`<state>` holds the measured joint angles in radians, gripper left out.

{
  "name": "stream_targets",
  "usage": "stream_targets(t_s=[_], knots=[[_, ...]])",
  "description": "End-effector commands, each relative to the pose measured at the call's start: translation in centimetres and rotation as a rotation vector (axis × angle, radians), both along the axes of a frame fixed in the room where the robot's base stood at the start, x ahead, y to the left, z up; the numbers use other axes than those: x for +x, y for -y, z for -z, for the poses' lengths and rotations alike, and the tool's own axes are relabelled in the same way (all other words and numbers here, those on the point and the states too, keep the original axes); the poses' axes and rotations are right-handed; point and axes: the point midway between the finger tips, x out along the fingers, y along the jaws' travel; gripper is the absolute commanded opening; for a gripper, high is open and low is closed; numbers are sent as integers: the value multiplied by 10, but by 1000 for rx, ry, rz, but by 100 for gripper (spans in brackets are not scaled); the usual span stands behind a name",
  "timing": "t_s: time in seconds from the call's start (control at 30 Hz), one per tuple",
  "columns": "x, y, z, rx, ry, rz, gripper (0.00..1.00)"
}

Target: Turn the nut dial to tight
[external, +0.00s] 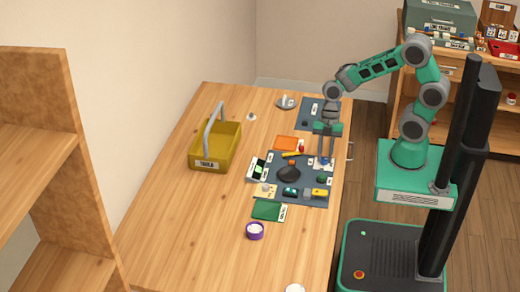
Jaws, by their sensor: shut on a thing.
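My gripper (325,157) points straight down over the right side of the wooden table, at the upper right corner of a dark mat (271,188). Its two fingers are shut on a small blue and white thing (324,162) at the mat's edge. The thing is mostly hidden by the fingertips. It may be the nut dial, but it is too small to tell, and no tight mark or dial setting can be read. The dark mat bears several small phone parts and tools, among them a black round thing (289,174) and a yellow piece (320,193).
A yellow basket (229,146) with a raised handle stands at the left. An orange sheet (287,144), a second dark mat (308,113), a green card (268,209) and a purple cup (255,231) lie around. The table's (185,215) front left is clear.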

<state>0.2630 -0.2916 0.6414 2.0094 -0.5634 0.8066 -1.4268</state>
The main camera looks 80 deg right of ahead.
Motion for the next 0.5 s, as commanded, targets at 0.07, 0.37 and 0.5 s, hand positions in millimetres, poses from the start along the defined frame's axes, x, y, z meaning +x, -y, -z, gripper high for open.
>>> stream_targets(t_s=[0.07, 0.37, 0.5], knots=[[0, 0, 0, 0, 1, 4, 0], [-1, 0, 0, -1, 1, 91, 0], [-1, 0, 0, 0, 1, 183, 0]])
